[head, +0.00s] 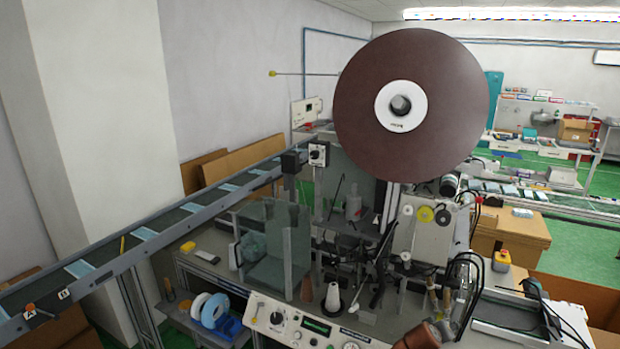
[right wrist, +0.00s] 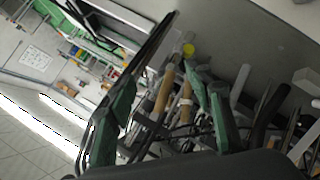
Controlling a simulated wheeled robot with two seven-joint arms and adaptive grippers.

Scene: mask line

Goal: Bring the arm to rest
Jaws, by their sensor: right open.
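My right gripper (right wrist: 160,70) shows in the right wrist view, its two green-and-black fingers spread apart. No held object shows in it. Two tan rods (right wrist: 163,92) and dark cables appear beyond and between the fingers; I cannot tell how far away they are. In the head view I cannot make out the right gripper clearly; a coppery rounded part (head: 422,336) at the bottom edge may belong to my arm or the machine. My left gripper is in neither view.
A mask machine with a large brown reel (head: 440,90) fills the middle. A conveyor (head: 110,250) with blue masks runs along the left. Brass fittings and black hoses (head: 465,270) crowd the machine's right side. Green floor shows behind.

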